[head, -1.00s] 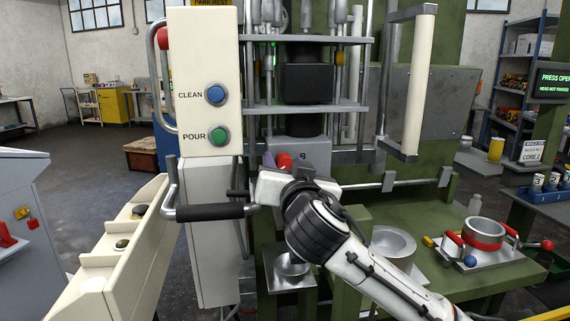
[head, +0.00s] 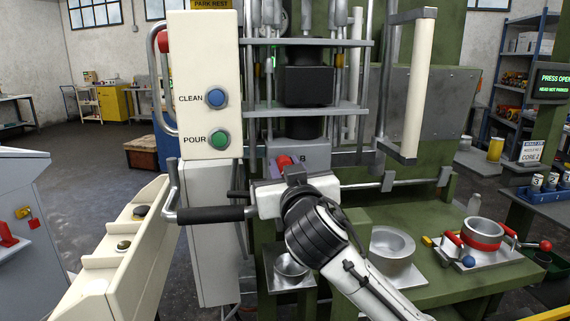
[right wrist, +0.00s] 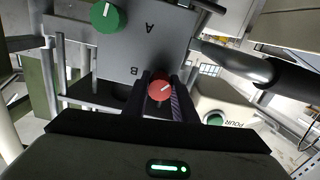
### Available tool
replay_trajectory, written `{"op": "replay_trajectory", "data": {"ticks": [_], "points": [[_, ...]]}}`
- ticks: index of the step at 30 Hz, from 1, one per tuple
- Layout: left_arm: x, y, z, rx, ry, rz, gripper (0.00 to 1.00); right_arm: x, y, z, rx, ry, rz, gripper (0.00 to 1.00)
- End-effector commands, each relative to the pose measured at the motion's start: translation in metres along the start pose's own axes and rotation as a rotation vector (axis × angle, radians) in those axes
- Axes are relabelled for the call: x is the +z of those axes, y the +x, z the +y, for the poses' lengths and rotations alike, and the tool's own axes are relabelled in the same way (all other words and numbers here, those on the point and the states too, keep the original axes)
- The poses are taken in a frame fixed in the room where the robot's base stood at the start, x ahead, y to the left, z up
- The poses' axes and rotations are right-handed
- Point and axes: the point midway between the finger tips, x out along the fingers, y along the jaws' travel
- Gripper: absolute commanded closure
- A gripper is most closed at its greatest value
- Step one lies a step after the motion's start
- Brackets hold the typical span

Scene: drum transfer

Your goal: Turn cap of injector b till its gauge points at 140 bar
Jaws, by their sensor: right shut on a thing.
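The red cap of injector b (head: 284,162) sits on a grey block (head: 312,152) marked B, in the middle of the head view. In the right wrist view the red cap (right wrist: 160,90) has a white line pointing up and right, beside the letter B. My right gripper (head: 282,168) is shut on this cap, with one dark finger on each side of it. A green cap (right wrist: 107,17) by the letter A also shows in the right wrist view. I cannot make out a gauge reading. My left gripper is not in view.
A white panel (head: 203,60) with CLEAN and POUR buttons stands left of the gripper. A black-gripped handle (head: 210,214) juts out close to the gripper's left. A tall cream handle (head: 418,85) and metal bars stand to the right.

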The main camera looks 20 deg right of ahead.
Motion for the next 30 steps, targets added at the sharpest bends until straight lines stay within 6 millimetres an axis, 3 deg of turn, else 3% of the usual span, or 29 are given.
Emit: {"op": "replay_trajectory", "data": {"ticks": [15,30], "points": [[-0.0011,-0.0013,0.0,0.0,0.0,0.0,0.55,-0.0002,0.0001,0.0007,0.001,-0.397,-0.001,0.97],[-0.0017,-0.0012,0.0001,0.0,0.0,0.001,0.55,-0.0004,0.0001,0.0007,0.001,-0.517,0.0,0.97]]}}
